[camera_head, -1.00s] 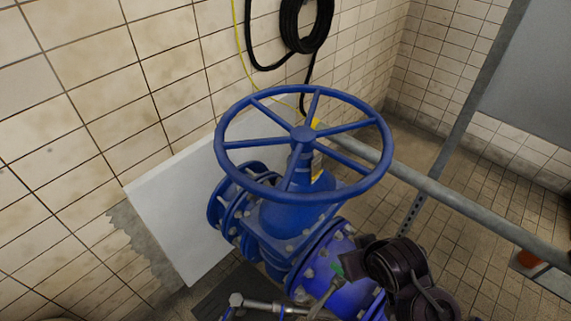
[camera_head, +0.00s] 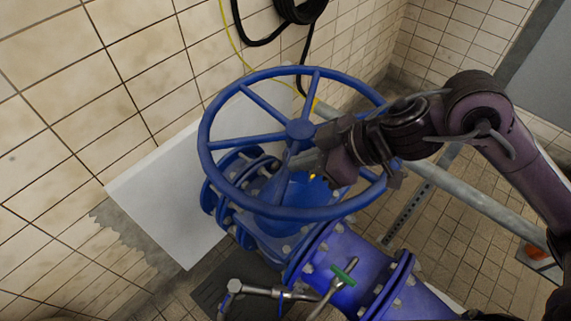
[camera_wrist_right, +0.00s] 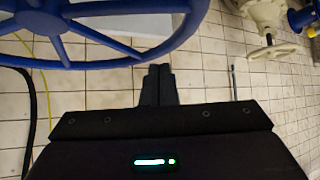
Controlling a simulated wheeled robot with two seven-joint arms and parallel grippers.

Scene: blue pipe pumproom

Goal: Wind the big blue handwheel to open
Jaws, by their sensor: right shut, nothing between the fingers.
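The big blue handwheel (camera_head: 300,129) sits on top of a blue valve, with spokes running from its hub to a round rim. My right gripper (camera_head: 303,164) is over the near part of the wheel in the head view, close to the hub and spokes. Its arm comes in from the right across the rim. In the right wrist view its two fingers (camera_wrist_right: 158,84) are together and empty. The wheel rim (camera_wrist_right: 90,64) curves across the upper left there. I cannot tell whether the gripper touches the wheel. My left gripper is not in view.
A grey rail (camera_head: 475,201) passes behind the wheel. A white panel (camera_head: 160,200) stands left, and black hose (camera_head: 260,40) hangs on the tiled wall.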

